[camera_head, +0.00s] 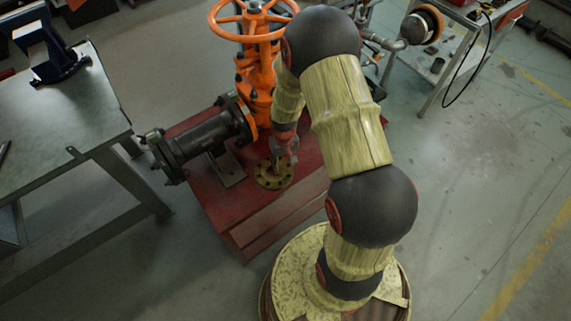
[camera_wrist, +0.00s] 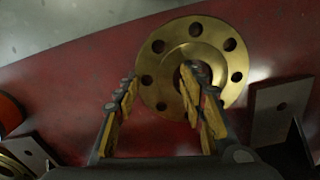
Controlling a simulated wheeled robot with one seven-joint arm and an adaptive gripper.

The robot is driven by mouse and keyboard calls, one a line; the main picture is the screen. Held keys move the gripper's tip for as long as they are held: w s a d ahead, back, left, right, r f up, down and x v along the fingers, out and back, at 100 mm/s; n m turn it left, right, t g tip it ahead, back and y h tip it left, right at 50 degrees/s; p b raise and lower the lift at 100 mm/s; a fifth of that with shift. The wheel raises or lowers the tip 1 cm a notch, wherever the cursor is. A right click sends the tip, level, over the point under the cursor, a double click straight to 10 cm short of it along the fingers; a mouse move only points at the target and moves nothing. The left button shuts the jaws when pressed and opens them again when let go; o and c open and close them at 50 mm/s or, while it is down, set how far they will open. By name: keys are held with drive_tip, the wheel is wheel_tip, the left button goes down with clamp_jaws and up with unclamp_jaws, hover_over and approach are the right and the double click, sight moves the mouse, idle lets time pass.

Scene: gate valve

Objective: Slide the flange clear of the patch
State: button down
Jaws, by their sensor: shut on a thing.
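The flange (camera_head: 272,183) is a flat brass-coloured ring with bolt holes, lying on the red stand in front of the orange valve. In the wrist view the flange (camera_wrist: 212,55) lies flat on the red surface. My gripper (camera_head: 283,158) reaches down onto it. In the wrist view my gripper (camera_wrist: 158,80) has its right finger at the central bore and its left finger beside the left rim, shut on the ring between them. I cannot make out a patch; the flange and fingers hide part of the red surface.
The red stand (camera_head: 230,218) has free room at its front. The orange gate valve (camera_head: 258,80) and dark flanged pipe (camera_head: 205,137) stand behind and left. A metal bracket (camera_wrist: 278,110) is right of the flange in the wrist view. A workbench (camera_head: 65,110) stands left.

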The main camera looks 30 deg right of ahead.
drive_tip(key=shift+s, duration=0.1)
drive_tip(key=c, duration=1)
unclamp_jaws()
wheel_tip(320, 180, up, 12)
idle(0.3)
